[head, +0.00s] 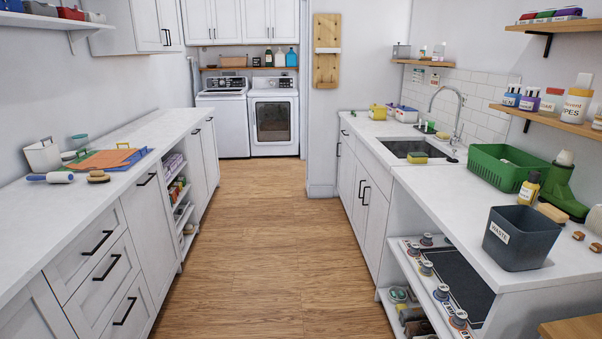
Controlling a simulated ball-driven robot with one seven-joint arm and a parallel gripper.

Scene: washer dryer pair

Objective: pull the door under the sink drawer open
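The sink (404,149) is set in the white counter on the right side of the aisle. Below it, a plain white drawer front (368,161) shows no clear handle. Under that drawer front are two white cabinet doors, a farther one (357,181) and a nearer one (374,222). Both doors look shut, and their black upright handles (363,191) sit close together near the top where the doors meet. The door faces show at a steep angle. My gripper is not in view, and nothing covers the doors.
The wooden floor (248,225) between the two counters is clear. Open shelves (421,291) with several jars stand nearer on the right. A waste bin (520,238) and a green basket (506,166) stand on the right counter. Left cabinets (105,255) line the other side.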

